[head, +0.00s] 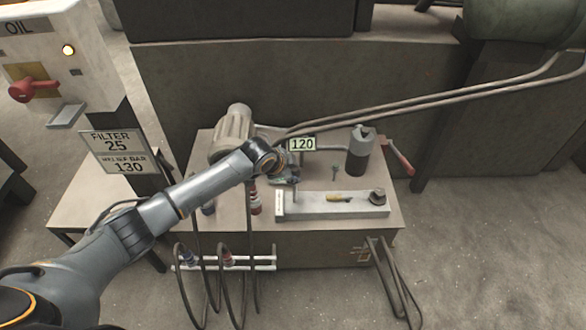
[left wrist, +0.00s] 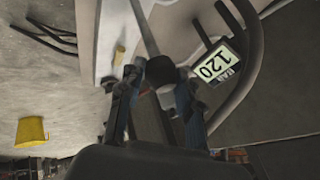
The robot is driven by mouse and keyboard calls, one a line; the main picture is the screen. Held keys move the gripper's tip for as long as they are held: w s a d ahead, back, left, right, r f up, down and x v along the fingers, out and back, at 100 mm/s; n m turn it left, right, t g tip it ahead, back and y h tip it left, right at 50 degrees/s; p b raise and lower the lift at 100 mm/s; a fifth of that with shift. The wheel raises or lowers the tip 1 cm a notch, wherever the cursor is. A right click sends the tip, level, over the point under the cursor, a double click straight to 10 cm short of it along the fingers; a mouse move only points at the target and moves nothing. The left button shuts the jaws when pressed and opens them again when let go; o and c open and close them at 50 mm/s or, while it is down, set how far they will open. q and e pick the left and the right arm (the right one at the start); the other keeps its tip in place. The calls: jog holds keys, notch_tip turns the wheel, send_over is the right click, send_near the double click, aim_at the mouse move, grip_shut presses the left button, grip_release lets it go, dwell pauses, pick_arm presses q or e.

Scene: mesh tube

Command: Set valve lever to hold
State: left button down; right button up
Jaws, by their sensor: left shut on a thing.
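The display also shows in the left wrist view (left wrist: 217,65), just beyond the fingers. My right gripper is in neither view.
A motor (head: 232,132) stands left of the gripper; a dark cylinder (head: 359,152) and a red-handled lever (head: 398,157) are to the right. A pale tray (head: 310,209) lies in front. Hoses rise to the upper right. A sign (head: 117,150) and control box (head: 50,60) stand left.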

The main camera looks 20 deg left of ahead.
pick_arm(q)
jog(key=shift+s+f, duration=0.25)
jog(key=shift+f, duration=0.05)
jog(key=c, duration=0.9)
grip_release()
jog(key=shift+w+r, duration=0.1)
jog(key=shift+r, duration=0.1)
jog(key=shift+r, duration=0.2)
jog(key=v, duration=1.1)
jog(key=shift+s+r, duration=0.15)
jog(key=shift+s, duration=0.05)
